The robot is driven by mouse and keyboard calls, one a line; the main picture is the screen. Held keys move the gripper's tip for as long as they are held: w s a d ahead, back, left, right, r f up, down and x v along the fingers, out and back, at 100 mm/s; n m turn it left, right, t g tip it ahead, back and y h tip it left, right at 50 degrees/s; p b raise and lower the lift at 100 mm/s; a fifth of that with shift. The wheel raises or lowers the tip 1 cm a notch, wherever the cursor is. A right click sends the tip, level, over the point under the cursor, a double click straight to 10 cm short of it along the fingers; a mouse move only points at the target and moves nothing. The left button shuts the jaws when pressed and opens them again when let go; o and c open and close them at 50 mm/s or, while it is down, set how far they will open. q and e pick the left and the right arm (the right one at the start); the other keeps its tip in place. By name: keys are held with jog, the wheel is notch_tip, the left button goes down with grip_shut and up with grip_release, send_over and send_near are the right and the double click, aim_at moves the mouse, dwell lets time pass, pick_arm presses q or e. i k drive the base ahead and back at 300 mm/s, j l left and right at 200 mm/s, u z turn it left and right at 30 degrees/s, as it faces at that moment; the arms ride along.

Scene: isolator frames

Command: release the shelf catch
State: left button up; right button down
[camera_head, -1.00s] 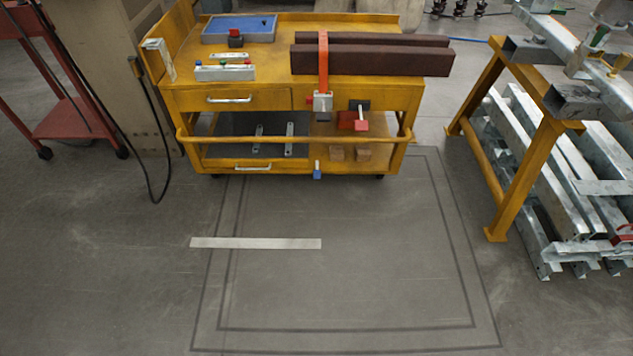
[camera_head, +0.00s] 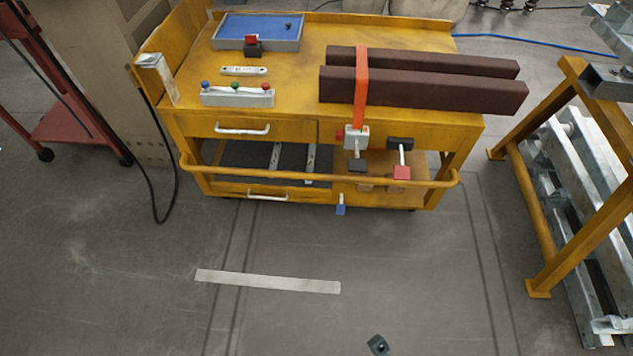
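The yellow cart (camera_head: 300,70) stands ahead of me, with a lower shelf under its drawer. A small blue tab on a pale stem (camera_head: 341,206) hangs at the lower front edge. Under the right end of the top, a lever with a black upper block (camera_head: 400,143) and a red lower block (camera_head: 402,173) shows. Beside it, a pale fitting (camera_head: 356,137) sits below the orange strap, with a dark block (camera_head: 358,165) under it. I cannot tell which of these is the shelf catch. Neither gripper is recognisable in view.
Two dark brown beams (camera_head: 425,88) lie on the cart, overhanging its right end under an orange strap (camera_head: 361,88). A yellow rail (camera_head: 310,182) crosses the cart's front. A yellow stand (camera_head: 570,220) is at right. A small dark object (camera_head: 377,345) shows at the bottom edge; the floor is otherwise mostly clear.

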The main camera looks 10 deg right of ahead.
aim_at(340, 207)
jog(key=i+l+u, duration=0.3)
jog(key=i+l, duration=0.15)
jog(key=i+l+u, duration=0.25)
jog(key=i+l, duration=0.2)
jog(key=l, duration=0.1)
